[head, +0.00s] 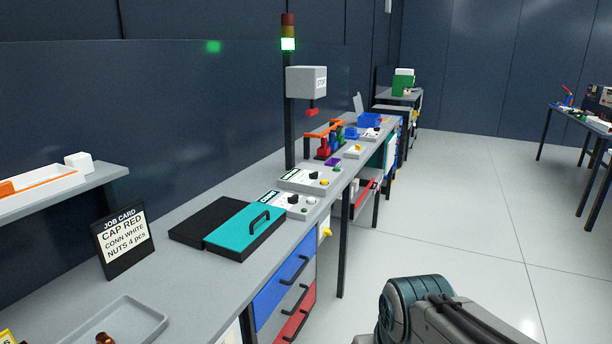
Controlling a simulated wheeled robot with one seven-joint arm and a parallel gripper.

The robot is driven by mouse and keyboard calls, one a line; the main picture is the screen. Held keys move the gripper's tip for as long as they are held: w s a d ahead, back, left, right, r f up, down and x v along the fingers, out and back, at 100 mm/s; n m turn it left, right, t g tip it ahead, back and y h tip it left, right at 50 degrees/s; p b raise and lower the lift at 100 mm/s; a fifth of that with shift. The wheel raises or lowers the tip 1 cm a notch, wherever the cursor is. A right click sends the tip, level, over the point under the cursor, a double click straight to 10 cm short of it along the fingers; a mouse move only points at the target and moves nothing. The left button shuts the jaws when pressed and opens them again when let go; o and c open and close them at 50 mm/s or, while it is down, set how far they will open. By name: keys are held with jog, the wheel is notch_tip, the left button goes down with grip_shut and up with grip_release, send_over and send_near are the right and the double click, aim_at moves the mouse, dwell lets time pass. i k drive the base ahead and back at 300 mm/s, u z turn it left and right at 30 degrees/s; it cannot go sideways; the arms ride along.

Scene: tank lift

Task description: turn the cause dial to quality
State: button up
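Two light control boxes with dark knobs and buttons stand on the long grey bench. The nearer box (288,206) has a label that seems to read CONN, a dark knob (293,198) and a small greenish button. The farther box (300,180) has a dark knob (313,175) and a yellow button. Another light panel (371,134) with small controls is farther along the bench. I cannot tell which knob is the cause dial, and no setting is legible. My arm shows at the bottom right, over the floor. My gripper is not in view.
A teal lid with a handle (243,232) and a job card (124,242) are on the near bench. A grey tray (122,322) is at the front. The floor (450,210) right is clear.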

aim_at(314, 175)
jog(key=z, duration=0.7)
jog(key=i, duration=1.75)
jog(key=u, duration=0.6)
jog(key=i, duration=1.2)
jog(key=u, duration=0.9)
